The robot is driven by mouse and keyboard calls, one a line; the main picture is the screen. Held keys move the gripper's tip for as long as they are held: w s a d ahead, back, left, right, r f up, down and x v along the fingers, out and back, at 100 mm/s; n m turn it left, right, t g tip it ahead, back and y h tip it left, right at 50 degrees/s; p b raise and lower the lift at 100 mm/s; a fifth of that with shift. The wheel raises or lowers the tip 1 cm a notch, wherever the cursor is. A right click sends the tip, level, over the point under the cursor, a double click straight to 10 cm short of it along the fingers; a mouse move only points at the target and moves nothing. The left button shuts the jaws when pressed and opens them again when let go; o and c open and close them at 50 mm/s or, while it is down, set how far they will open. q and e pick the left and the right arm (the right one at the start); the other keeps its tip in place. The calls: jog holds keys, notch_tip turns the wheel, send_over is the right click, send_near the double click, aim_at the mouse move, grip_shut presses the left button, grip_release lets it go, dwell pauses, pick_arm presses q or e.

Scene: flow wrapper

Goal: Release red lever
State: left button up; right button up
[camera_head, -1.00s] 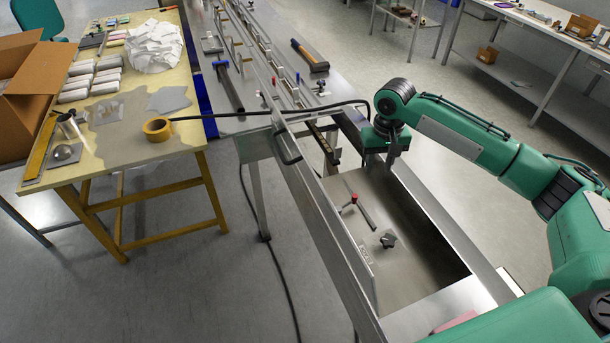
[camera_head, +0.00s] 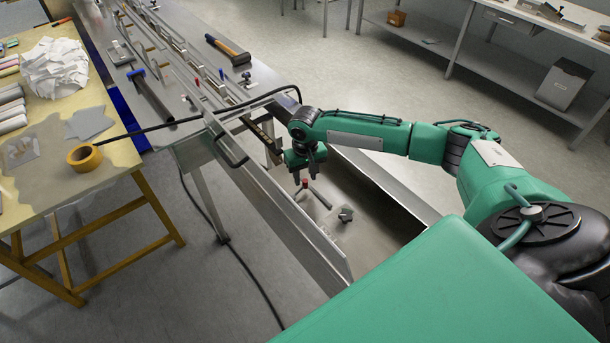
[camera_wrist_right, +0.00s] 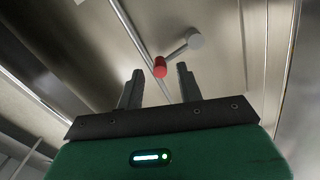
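The red lever (camera_head: 304,183) stands up from the metal bed of the machine, with a grey bar beside it. In the right wrist view the lever's red knob (camera_wrist_right: 159,67) sits just beyond and between the fingertips, joined to a grey arm. My right gripper (camera_head: 304,175) is just above the lever in the head view. In the right wrist view my right gripper (camera_wrist_right: 158,80) has its two fingers apart, with nothing between them but a view of the knob ahead. Whether the fingers touch the knob cannot be told. My left gripper is not in view.
A black knob (camera_head: 345,215) is on the bed to the right of the lever. A metal rail with a handle (camera_head: 232,150) runs along the left side. A hammer (camera_head: 228,49) lies farther back. A yellow-legged table with a tape roll (camera_head: 85,157) stands left.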

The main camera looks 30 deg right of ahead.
jog(key=shift+f, duration=0.65)
grip_shut()
jog(key=shift+w+a+r+n+p, duration=0.1)
jog(key=shift+w+r+n+p, duration=0.2)
jog(key=shift+n+p, duration=0.5)
jog(key=shift+w+f+n+p, duration=0.2)
jog(key=shift+w+n+p, duration=0.2)
jog(key=shift+n, duration=0.1)
grip_release()
jog(key=shift+a, duration=0.1)
